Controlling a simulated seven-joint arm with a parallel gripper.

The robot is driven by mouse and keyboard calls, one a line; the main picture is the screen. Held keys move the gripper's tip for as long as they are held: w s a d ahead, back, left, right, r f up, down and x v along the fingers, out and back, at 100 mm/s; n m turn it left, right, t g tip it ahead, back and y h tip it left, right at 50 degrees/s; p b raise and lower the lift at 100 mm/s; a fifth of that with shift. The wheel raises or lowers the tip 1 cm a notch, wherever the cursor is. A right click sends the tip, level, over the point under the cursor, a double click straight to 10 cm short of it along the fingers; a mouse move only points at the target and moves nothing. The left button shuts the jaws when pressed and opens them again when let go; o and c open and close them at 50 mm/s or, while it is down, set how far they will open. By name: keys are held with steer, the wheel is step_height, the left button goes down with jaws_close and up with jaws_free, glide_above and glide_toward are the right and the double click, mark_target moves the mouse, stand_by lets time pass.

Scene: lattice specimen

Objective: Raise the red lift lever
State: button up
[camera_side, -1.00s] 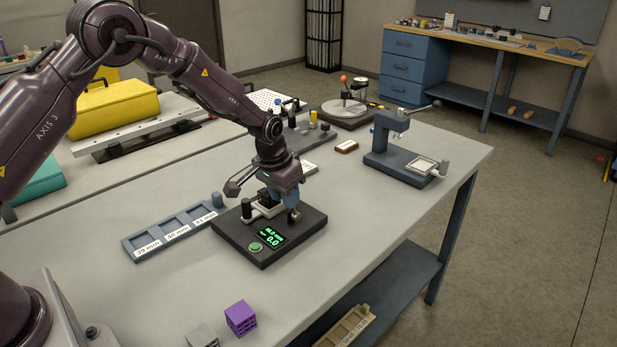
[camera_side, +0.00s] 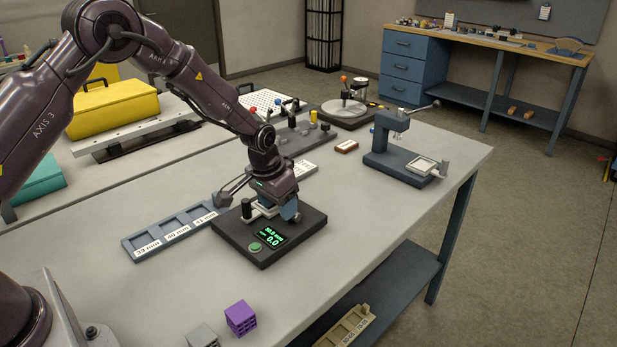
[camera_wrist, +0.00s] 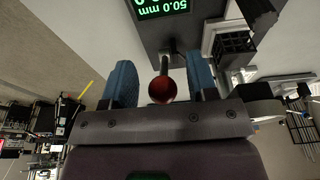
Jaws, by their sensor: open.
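The lift lever's round red knob (camera_wrist: 162,89) shows in the wrist view at the end of a dark stem that runs toward the device. My gripper (camera_wrist: 160,68) is open, with one blue finger on each side of the knob. A gap shows on the left of the knob, and a smaller one on the right. In the side view my gripper (camera_side: 284,210) is low over the right part of the dark test device (camera_side: 305,229), and it hides the knob there. The device's green display (camera_wrist: 160,6) reads 50.0 mm in the wrist view.
A dark lattice block (camera_wrist: 234,42) shows at the device in the wrist view. A labelled blue-grey tray (camera_side: 150,243) lies left of the device. A purple lattice cube (camera_side: 240,318) and a grey one (camera_side: 203,337) stand in front. A blue-grey press (camera_side: 400,165) stands behind right.

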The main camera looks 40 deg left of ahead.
steer(key=v, duration=0.5)
steer(key=shift+s+r, duration=0.1)
steer(key=shift+r, duration=0.2)
stand_by(1.2)
